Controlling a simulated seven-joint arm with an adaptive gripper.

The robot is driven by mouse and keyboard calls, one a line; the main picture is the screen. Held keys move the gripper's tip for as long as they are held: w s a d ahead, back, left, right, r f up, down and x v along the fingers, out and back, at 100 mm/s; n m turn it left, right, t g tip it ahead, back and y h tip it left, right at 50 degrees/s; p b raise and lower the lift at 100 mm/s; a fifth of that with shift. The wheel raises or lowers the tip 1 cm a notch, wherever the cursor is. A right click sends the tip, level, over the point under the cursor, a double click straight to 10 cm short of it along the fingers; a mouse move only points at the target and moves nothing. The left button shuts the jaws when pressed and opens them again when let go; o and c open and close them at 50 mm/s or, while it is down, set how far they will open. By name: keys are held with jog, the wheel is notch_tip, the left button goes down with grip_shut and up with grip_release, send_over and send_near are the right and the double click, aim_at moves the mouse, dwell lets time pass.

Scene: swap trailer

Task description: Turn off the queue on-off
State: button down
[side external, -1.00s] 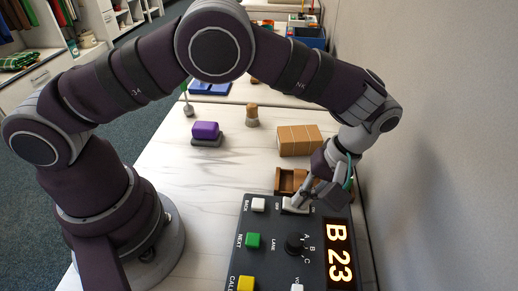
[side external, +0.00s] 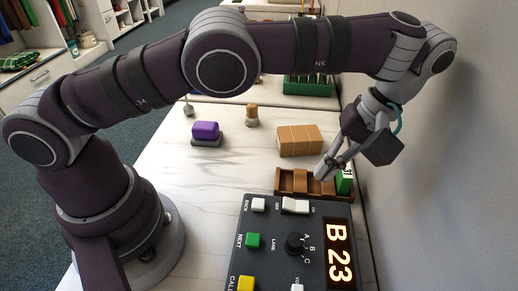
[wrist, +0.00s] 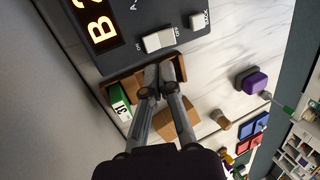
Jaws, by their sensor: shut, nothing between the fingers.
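The dark queue console (side external: 268,228) lies on the table in the side view. Its on-off switch (side external: 296,206) is a white rocker near the far edge, between small ON and OFF labels. The switch also shows in the wrist view (wrist: 159,41); I cannot tell for sure which side is pressed. The display (side external: 340,253) is lit and reads B 23. My gripper (side external: 321,176) is shut and empty, above the wooden tray just beyond the console and clear of the switch. In the wrist view, my fingertips (wrist: 158,72) are together beside the switch.
The wooden tray (side external: 291,194) holds a green numbered block (side external: 344,182). A tan box (side external: 300,141), a purple block on a grey base (side external: 205,131) and a cork-topped object (side external: 252,115) stand behind. The wall is close on the right. The table left of the console is clear.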

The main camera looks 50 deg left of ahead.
aim_at(297, 206)
jog(key=shift+s+a+r+x, duration=0.1)
jog(key=shift+s+a+x, duration=0.05)
jog(key=shift+x, duration=1.2)
jog(key=shift+s+a+r+x, duration=0.1)
jog(key=shift+x, duration=1.2)
jog(key=shift+s+a+x, duration=0.15)
jog(key=shift+x, duration=1.2)
jog(key=shift+s+a+f, duration=0.1)
jog(key=shift+f, duration=0.1)
jog(key=shift+w+d+r, duration=0.1)
jog(key=shift+w+d, duration=0.45)
jog(key=shift+w, duration=0.05)
